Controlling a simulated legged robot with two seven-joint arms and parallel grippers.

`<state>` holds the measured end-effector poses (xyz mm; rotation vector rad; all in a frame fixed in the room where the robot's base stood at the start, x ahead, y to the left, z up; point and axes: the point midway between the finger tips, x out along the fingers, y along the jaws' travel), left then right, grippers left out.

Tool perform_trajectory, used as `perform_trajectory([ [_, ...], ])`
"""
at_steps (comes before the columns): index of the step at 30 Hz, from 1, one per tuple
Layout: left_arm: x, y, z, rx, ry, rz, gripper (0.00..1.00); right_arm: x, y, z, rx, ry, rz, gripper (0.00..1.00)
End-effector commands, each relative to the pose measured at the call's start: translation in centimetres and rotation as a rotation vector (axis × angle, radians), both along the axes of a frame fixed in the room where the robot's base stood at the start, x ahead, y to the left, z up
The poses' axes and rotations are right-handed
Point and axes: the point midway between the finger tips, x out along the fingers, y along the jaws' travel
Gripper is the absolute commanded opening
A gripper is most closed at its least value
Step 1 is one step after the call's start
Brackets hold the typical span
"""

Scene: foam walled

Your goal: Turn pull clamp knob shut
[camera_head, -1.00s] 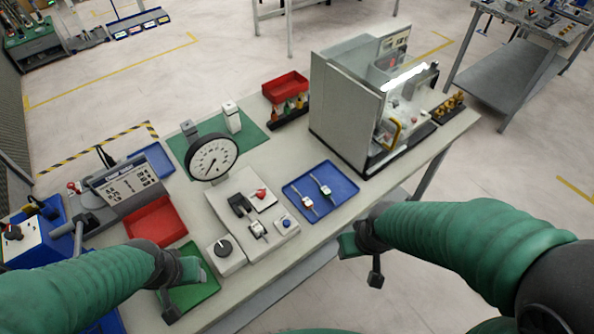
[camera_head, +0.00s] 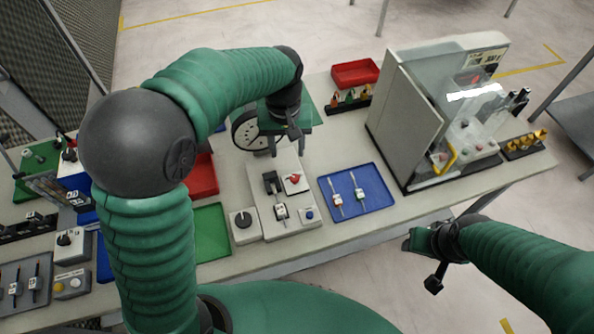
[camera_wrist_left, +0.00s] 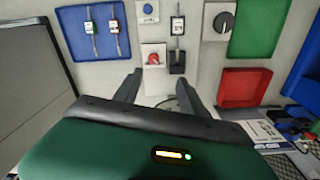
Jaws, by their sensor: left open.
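A red knob (camera_head: 295,178) sits on a white plate on the pale test stand (camera_head: 289,222), beside a black clamp block (camera_head: 271,183). The wrist view also shows the red knob (camera_wrist_left: 153,59) and the clamp block (camera_wrist_left: 178,66). My left gripper (camera_head: 285,141) is above the stand, behind the knob and in front of the round dial gauge (camera_head: 247,130), which it partly hides. In the wrist view its two fingers (camera_wrist_left: 160,78) are apart and empty, with the knob beyond them, untouched. My right gripper (camera_head: 430,252) hangs off the table's front edge; its jaws are unclear.
A black rotary knob (camera_head: 243,220) on a white box is left of the stand. A blue tray (camera_head: 380,201) with two small tools lies to the right, and a large clear-fronted machine (camera_head: 405,110) stands beyond. A green mat (camera_head: 212,225) and red tray (camera_head: 203,177) lie left.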

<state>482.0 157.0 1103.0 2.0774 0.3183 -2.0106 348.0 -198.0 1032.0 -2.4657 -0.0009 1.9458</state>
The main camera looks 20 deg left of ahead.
Motion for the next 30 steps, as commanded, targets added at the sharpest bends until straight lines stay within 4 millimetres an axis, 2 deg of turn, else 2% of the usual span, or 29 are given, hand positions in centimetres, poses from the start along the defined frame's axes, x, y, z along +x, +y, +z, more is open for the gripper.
perform_trajectory([
  [1,0.7,-0.5,0.8,0.001,0.011,0.016,0.48,0.0,0.0,0.5,0.000,0.000,0.000,0.47],
  [4,1.4,-1.3,1.7,0.006,0.029,0.043,0.48,0.0,0.0,0.7,0.000,0.000,0.000,0.47],
  [8,1.4,-1.6,0.8,0.008,0.035,0.051,0.48,0.0,0.0,0.6,0.000,0.000,0.000,0.47],
  [11,1.2,-1.7,-1.1,0.009,0.035,0.050,0.48,0.0,0.0,0.7,0.000,0.000,0.000,0.47],
  [21,1.3,-1.1,-10.2,0.005,0.037,0.050,0.48,0.0,0.0,1.4,0.000,0.000,0.000,0.47],
  [24,1.3,-1.1,-12.4,0.005,0.035,0.050,0.48,0.0,0.0,1.6,0.000,0.000,0.000,0.47],
  [30,1.4,-1.4,-14.7,0.005,0.030,0.050,0.48,0.0,0.0,1.8,0.000,0.000,0.000,0.47],
])
